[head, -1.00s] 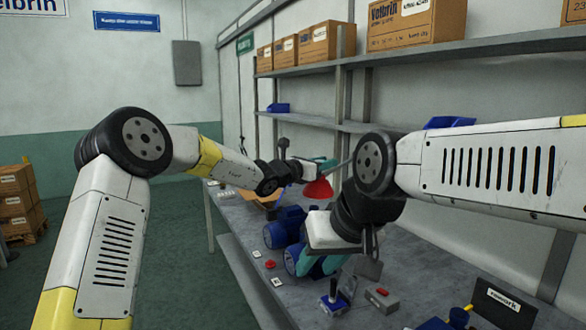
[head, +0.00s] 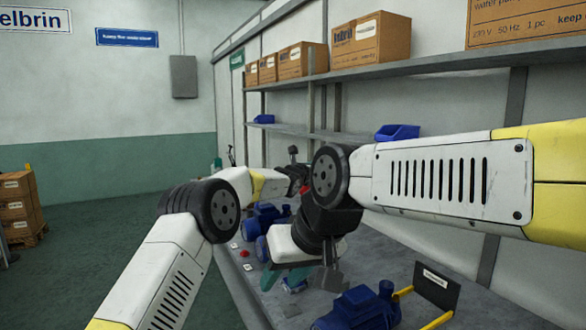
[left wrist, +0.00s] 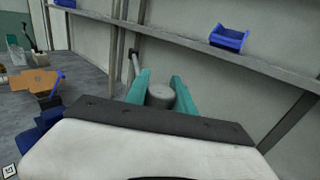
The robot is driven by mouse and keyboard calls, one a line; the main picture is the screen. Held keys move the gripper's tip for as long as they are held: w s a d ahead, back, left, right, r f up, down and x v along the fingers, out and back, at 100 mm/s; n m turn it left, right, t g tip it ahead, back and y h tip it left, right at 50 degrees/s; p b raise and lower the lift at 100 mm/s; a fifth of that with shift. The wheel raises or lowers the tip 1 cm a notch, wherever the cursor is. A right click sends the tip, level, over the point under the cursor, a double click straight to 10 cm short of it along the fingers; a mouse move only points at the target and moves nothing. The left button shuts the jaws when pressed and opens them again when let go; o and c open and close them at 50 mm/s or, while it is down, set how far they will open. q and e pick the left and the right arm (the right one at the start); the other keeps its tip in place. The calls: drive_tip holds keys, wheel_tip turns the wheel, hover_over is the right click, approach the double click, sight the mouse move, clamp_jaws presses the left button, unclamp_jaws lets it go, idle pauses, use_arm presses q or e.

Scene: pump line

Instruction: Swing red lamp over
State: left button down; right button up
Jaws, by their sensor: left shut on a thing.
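The red lamp (head: 304,189) shows only as a small red patch in the head view, mostly hidden behind my right arm. In the left wrist view, my left gripper (left wrist: 160,84) has its teal fingers on both sides of a grey round cap (left wrist: 160,96), which appears to be the top of the lamp. The gripper is shut on it. The lamp's red shade is not visible in that view. My right gripper (head: 283,279) hangs low over the bench in the head view, with teal finger parts partly hidden below its white body. Its opening is unclear.
The grey bench (head: 392,262) holds blue pumps (head: 267,216), a nearer blue pump (head: 357,309) and a black sign (head: 437,284). A shelf behind carries cartons (head: 370,40) and a blue bin (head: 398,132). An opened carton (left wrist: 37,80) lies on the bench.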

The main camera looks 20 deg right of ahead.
use_arm(q)
drive_tip(key=shift+s+d, duration=0.1)
drive_tip(key=shift+d, duration=0.05)
idle(0.3)
drive_tip(key=c, duration=1.1)
unclamp_jaws()
drive_tip(key=shift+o, duration=0.2)
drive_tip(key=shift+s+a, duration=0.3)
drive_tip(key=shift+s, duration=0.15)
drive_tip(key=v, duration=0.6)
drive_tip(key=shift+s+a, duration=0.2)
drive_tip(key=shift+a, duration=0.15)
